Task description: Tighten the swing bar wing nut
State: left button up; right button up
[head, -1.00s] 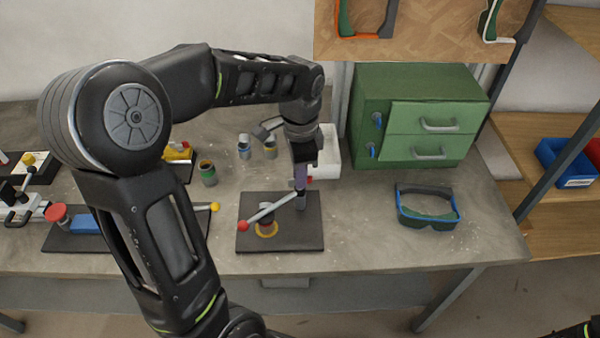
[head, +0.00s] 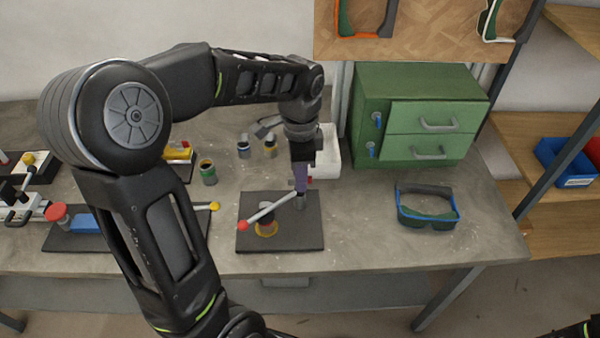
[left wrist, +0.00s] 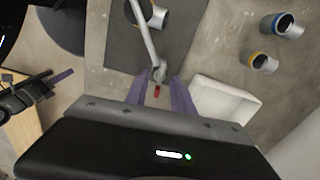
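The swing bar (head: 270,208) slants across a dark base plate (head: 308,238), from a red ball at its lower left end up to a grey post (head: 300,202) on the right. It also shows in the left wrist view (left wrist: 145,38). A small red piece, likely the wing nut (left wrist: 157,91), sits at the bar's post end. My left gripper (head: 302,184) points down over that post. In the left wrist view its two purple fingers (left wrist: 158,92) are apart, on either side of the red piece, with gaps visible.
A white bin (head: 328,160) stands just behind the plate, near my left gripper. Small pots (head: 208,172) stand to the left. Blue goggles (head: 428,208) and a green drawer cabinet (head: 420,115) are on the right. Bare table lies between plate and goggles.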

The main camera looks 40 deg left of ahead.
pick_arm(q)
jog(key=shift+r, duration=0.1)
notch_tip(320, 180, up, 8)
jog(key=shift+f, duration=0.15)
dwell(0.5)
